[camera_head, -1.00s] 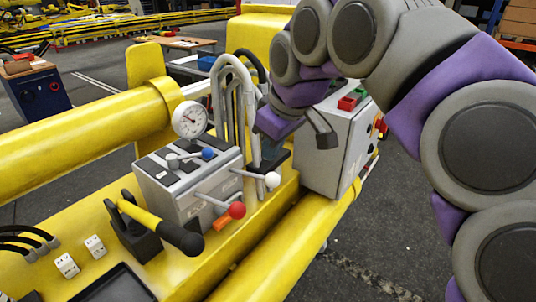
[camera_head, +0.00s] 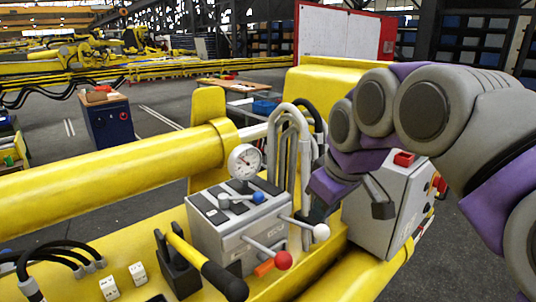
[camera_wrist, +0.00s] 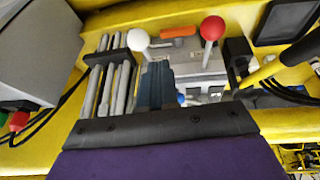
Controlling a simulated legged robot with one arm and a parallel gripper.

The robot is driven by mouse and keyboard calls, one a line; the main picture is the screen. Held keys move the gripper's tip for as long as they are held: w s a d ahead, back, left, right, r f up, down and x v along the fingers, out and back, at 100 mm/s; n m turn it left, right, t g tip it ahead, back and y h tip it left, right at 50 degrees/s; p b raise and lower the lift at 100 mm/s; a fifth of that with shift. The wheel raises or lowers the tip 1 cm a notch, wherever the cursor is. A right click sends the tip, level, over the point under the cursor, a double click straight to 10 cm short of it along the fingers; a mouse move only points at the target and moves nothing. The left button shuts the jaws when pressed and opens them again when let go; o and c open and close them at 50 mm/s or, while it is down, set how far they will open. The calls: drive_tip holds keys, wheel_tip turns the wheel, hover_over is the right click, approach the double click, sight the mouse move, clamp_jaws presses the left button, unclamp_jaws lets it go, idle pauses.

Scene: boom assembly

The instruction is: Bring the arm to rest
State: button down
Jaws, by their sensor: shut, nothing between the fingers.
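My gripper (camera_head: 318,211) hangs at the end of my folded purple and grey arm, on the right of the head view. The white knob (camera_head: 321,232) and red knob (camera_head: 283,260) stand on levers at the block's front.
The yellow boom tube (camera_head: 90,185) runs along the left. A pressure gauge (camera_head: 244,161) stands behind the block. A yellow-and-black handle (camera_head: 205,265) is at the front. A whiteboard (camera_head: 340,35) and a blue cabinet (camera_head: 108,122) stand behind. Open floor (camera_head: 435,265) shows at the right.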

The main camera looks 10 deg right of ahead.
drive_tip(key=s+f+m+g+b, duration=0.2)
drive_tip(key=s+f+b, duration=0.2)
drive_tip(key=s+f, duration=0.5)
drive_tip(key=s+a+f+m+g+h+b, duration=0.1)
drive_tip(key=s+f+m+g+b, duration=0.1)
drive_tip(key=s+f+b, duration=0.3)
drive_tip(key=s+f+m+g+b, duration=0.2)
drive_tip(key=s+f+b, duration=0.3)
drive_tip(key=s+f, duration=0.8)
wheel_tip(320, 180, down, 11)
drive_tip(key=shift+a+r+m, duration=0.1)
drive_tip(key=shift+a+m, duration=0.1)
drive_tip(key=shift+m, duration=0.2)
drive_tip(key=c, duration=1.8)
unclamp_jaws()
drive_tip(key=shift+w, duration=0.1)
